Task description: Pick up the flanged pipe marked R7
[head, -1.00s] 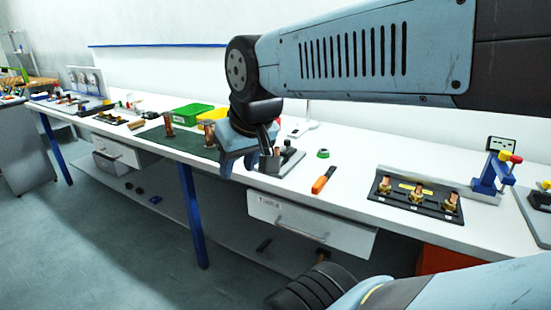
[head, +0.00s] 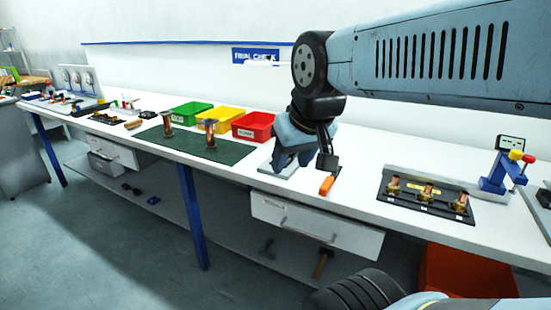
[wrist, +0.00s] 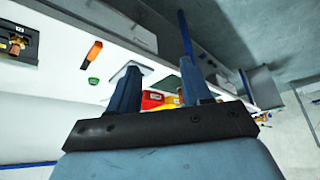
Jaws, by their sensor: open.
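Two upright copper-coloured flanged pipes, the left one (head: 168,126) and the right one (head: 211,131), stand on the dark green mat (head: 190,148). Three shorter brass and copper fittings (head: 426,192) sit in a black holder (head: 428,205) further right; one fitting (wrist: 15,46) shows at the left edge of the wrist view. No R7 mark is readable on any of them. My gripper (head: 284,166) is above the bench, right of the mat and left of the black holder. In the wrist view its two fingers (wrist: 160,76) are apart with nothing held between them.
Green (head: 190,113), yellow (head: 226,120) and red (head: 253,127) bins stand behind the mat. A grey plate (head: 266,166) lies below my gripper. An orange-handled tool (head: 326,185) lies to its right. A blue clamp (head: 494,176) stands beyond the black holder.

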